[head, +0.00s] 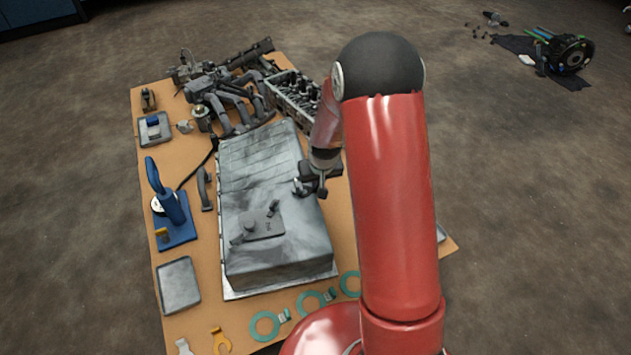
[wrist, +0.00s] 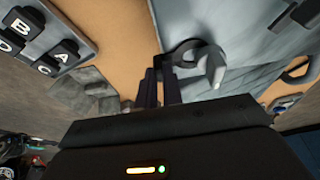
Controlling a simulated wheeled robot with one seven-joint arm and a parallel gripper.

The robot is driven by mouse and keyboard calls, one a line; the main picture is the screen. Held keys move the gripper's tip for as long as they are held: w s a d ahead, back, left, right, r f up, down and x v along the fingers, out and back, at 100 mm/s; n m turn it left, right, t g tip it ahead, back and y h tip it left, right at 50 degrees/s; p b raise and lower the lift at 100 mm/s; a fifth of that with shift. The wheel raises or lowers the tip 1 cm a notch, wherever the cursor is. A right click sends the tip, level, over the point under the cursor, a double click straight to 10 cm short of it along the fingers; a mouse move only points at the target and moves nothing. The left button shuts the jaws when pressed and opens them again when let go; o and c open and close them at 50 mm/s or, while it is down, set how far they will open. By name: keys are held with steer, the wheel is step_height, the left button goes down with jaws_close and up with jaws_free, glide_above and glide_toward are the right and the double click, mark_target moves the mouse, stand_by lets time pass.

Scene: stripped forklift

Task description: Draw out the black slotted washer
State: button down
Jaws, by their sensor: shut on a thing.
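My gripper (head: 308,188) is over the right side of a large grey metal housing (head: 262,170) in the head view, with its fingers pointing down and left. In the wrist view the two dark fingers of my gripper (wrist: 160,88) are close together, shut on a black curved band, which looks like the black slotted washer (wrist: 186,45). The band curves beside a grey rounded peg (wrist: 213,66). I cannot tell whether it still goes around the peg. Part of the washer is hidden by the fingers and peg. Another dark curved piece (wrist: 297,72) shows at the right edge.
In the head view, a blue stand tool (head: 170,207), an empty grey tray (head: 179,284), green rings (head: 265,325) and a yellow slotted piece (head: 221,341) lie on the tan table. Engine parts (head: 225,100) crowd the back. Lettered black blocks (wrist: 62,52) show in the wrist view.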

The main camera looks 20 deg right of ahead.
steer(key=shift+d, duration=0.45)
steer(key=shift+d, duration=0.45)
steer(key=shift+d, duration=0.15)
stand_by(0.4)
steer(key=shift+d, duration=0.4)
steer(key=shift+d, duration=0.15)
steer(key=shift+r, duration=0.2)
step_height(320, 180, up, 7)
steer(key=p, duration=0.4)
steer(key=shift+f, duration=0.15)
stand_by(0.3)
